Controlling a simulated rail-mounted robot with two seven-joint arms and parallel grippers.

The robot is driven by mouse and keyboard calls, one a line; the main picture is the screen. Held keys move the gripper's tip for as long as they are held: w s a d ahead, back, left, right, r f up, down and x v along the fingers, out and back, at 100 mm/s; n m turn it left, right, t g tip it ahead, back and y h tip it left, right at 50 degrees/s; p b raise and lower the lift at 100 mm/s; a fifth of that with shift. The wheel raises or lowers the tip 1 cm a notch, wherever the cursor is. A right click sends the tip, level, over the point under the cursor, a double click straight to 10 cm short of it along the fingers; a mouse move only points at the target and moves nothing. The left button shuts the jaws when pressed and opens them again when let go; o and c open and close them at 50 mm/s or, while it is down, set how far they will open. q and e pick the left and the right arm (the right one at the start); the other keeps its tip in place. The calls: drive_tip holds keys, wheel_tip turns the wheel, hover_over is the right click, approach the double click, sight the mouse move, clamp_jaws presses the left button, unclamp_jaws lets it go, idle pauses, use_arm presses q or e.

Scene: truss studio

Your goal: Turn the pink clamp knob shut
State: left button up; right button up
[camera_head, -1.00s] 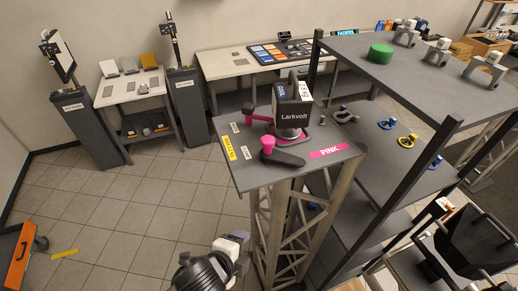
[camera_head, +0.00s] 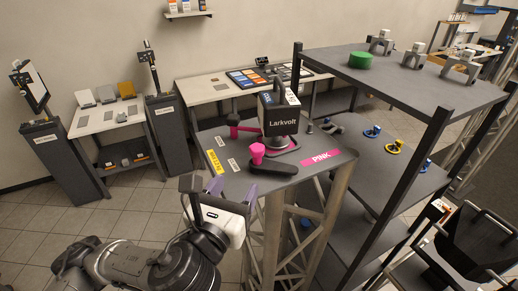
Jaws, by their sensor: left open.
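The pink clamp knob (camera_head: 257,152) stands at the near side of the grey truss-tower top (camera_head: 215,143), at one end of a flat dark lever (camera_head: 274,168). A black boxy device labelled Larkvolt (camera_head: 279,112) sits behind it on a round base with a pink ring. A pink bar with a dark red grip (camera_head: 233,120) reaches out to the left of the device. My left gripper (camera_head: 233,190) is open and empty, its purple fingertips pointing up near the front left edge of the top, apart from the knob. My right gripper is out of view.
A pink label (camera_head: 321,158) and a yellow label (camera_head: 214,162) lie on the top.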

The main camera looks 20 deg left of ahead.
sight(254, 152)
use_arm(q)
drive_tip(key=w, duration=0.4)
drive_tip(key=w+p, duration=0.1)
drive_tip(key=w, duration=0.2)
drive_tip(key=w+p, duration=0.1)
drive_tip(key=w, duration=0.3)
drive_tip(key=shift+w+a, duration=0.3)
drive_tip(key=shift+w, duration=0.85)
clamp_jaws()
